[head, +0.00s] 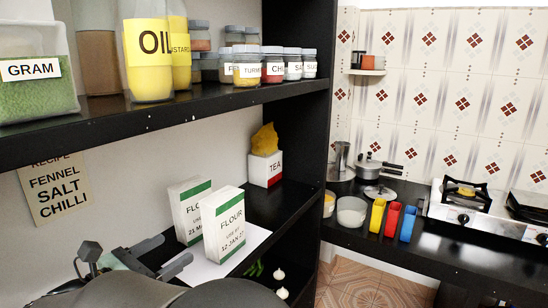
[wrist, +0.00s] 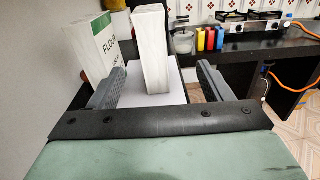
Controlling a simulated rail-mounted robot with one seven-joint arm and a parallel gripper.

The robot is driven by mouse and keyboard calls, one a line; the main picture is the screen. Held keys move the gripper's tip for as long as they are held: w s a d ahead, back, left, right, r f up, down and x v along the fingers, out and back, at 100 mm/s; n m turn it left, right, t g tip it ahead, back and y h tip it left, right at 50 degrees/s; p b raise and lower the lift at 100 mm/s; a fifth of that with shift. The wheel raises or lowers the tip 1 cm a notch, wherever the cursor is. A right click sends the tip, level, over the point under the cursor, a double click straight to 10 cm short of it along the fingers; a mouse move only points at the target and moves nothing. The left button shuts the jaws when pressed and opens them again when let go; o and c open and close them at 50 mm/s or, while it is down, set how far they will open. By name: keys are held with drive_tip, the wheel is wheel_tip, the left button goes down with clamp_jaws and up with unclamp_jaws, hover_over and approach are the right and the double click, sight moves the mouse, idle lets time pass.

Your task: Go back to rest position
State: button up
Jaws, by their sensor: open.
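My gripper (head: 176,248) is at the lower left in the head view, in front of the lower shelf. Its two dark fingers are wide apart and empty in the wrist view (wrist: 160,82). A white and green flour box (head: 224,222) stands upright on a white sheet, just beyond the fingertips; in the wrist view it shows as a plain white box (wrist: 150,50) between the lines of the fingers. A second flour box (head: 187,208) stands behind it, nearer the wall, and shows left of the fingers in the wrist view (wrist: 95,45). Neither box appears gripped.
The upper shelf (head: 190,118) with jars and an oil bottle (head: 147,55) hangs above the boxes. A tea box (head: 265,170) stands deeper on the lower shelf. A black upright panel (head: 300,130) closes the shelf's right. The counter with the stove (head: 465,208) is beyond.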

drive_tip(key=d+f+m+g, duration=0.3)
drive_tip(key=d+m+g, duration=0.2)
drive_tip(key=d, duration=0.8)
drive_tip(key=d+f+m+g, duration=0.4)
drive_tip(key=d+m+g, duration=0.2)
drive_tip(key=d, duration=0.8)
drive_tip(key=s+d+f+m+g+y, duration=0.1)
drive_tip(key=s+d+f+m+y, duration=0.1)
drive_tip(key=s+m, duration=0.3)
drive_tip(key=s+d+f+m+g+y+p, duration=0.1)
drive_tip(key=s+d+f+m+y, duration=0.2)
drive_tip(key=s+d+m+y, duration=0.1)
drive_tip(key=s+d+f+m+g+y, duration=0.1)
drive_tip(key=s+d+f+m+y, duration=0.1)
drive_tip(key=s+m, duration=0.3)
drive_tip(key=shift+s+d+f+m+g+y+p, duration=0.15)
drive_tip(key=shift+s+d+m+g+y+p, duration=0.2)
drive_tip(key=shift+d+m+y, duration=0.6)
drive_tip(key=shift+s+a+m+h, duration=0.1)
drive_tip(key=shift+a+m+h, duration=0.15)
drive_tip(key=shift+a+h, duration=0.1)
